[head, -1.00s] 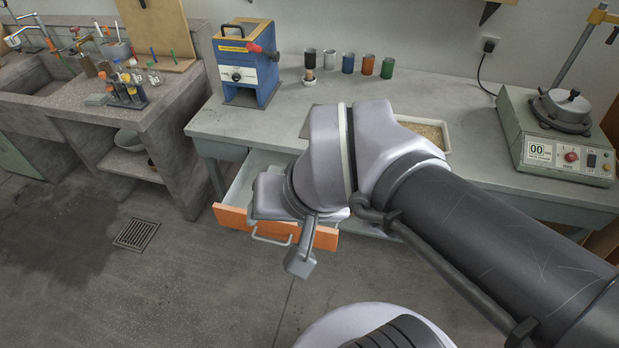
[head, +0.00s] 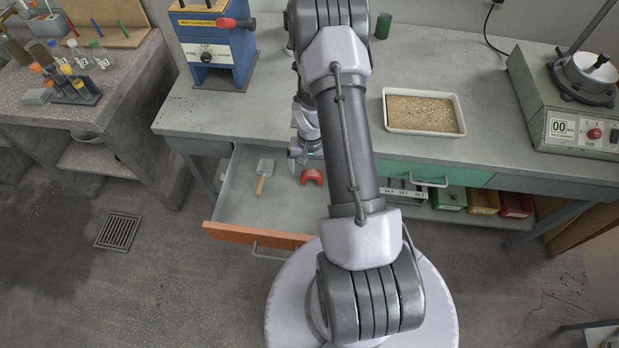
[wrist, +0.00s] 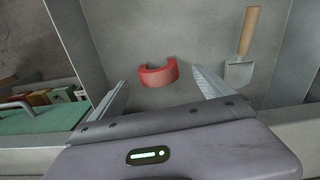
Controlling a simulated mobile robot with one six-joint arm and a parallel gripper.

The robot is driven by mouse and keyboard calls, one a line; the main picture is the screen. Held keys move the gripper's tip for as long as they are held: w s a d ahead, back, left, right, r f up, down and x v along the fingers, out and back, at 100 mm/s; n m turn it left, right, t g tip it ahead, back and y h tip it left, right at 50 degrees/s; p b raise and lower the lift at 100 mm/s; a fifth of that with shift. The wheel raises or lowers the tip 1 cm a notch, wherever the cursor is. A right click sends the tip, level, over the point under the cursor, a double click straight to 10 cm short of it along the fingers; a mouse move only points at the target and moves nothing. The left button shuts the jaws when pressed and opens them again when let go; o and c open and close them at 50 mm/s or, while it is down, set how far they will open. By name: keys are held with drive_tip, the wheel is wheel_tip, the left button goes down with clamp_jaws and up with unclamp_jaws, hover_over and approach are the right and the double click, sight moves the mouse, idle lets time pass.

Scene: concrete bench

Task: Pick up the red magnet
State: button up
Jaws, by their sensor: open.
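The red magnet (head: 311,176) is a small horseshoe shape lying on the floor of the open drawer (head: 235,205). In the wrist view the magnet (wrist: 159,73) shows just beyond my fingertips, near the middle of the gap between them. My gripper (wrist: 160,85) is open and empty, with its two fingers spread apart. In the head view my gripper (head: 303,155) is at the drawer's back, close to the magnet, partly hidden by my arm. I cannot tell its exact height above the drawer floor.
A small scoop with a wooden handle (head: 262,182) lies in the drawer left of the magnet; it also shows in the wrist view (wrist: 245,45). The bench top (head: 290,112) overhangs the drawer's back. A tray of grit (head: 425,96) stands on the bench.

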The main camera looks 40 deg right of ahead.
sight(311, 184)
drive_tip(key=f+b, duration=0.1)
drive_tip(key=f, duration=0.2)
drive_tip(key=f+b, duration=0.2)
drive_tip(key=f, duration=0.2)
drive_tip(key=shift+d+f, duration=0.2)
drive_tip(key=shift+f, duration=0.05)
drive_tip(key=shift+r, duration=0.15)
